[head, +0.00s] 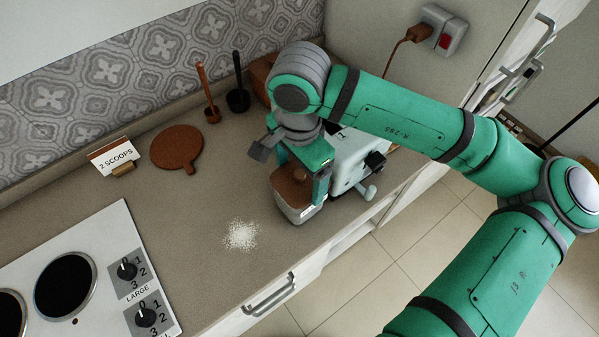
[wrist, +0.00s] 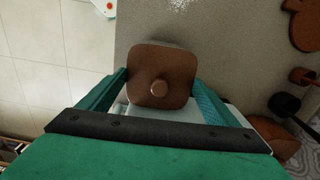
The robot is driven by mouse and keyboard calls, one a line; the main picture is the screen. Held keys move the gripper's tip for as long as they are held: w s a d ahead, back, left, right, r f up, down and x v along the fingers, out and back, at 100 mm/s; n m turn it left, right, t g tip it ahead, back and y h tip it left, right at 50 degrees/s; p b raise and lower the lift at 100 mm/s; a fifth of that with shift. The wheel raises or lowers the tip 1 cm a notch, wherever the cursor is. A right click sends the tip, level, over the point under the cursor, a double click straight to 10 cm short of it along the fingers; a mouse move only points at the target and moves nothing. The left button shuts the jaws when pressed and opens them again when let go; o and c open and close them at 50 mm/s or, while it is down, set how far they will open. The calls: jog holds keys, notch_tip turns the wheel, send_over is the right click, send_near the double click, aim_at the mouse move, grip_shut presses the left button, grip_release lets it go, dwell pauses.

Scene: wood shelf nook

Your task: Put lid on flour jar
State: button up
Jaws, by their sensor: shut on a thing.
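The brown square lid (head: 291,187) with a round knob is between the fingers of my gripper (head: 303,172). In the wrist view the lid (wrist: 150,62) fills the space between the two fingertips, and my gripper (wrist: 160,88) is shut on its sides. The flour jar (head: 303,213), pale and see-through with a label, stands on the counter directly under the lid, near the front edge. The lid looks level over the jar's mouth. I cannot tell whether it rests fully on the rim. The jar is mostly hidden by the lid in the wrist view.
A pale appliance (head: 351,160) stands close behind and right of the jar. White flour is spilled (head: 241,236) on the counter. A "2 SCOOPS" card (head: 112,156), a round brown board (head: 177,148) and a hob (head: 90,280) are to the left.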

dwell(0.3)
jog(key=o, duration=1)
jog(key=shift+r, duration=0.15)
jog(key=shift+r, duration=3.4)
grip_shut()
jog(key=shift+f, duration=0.55)
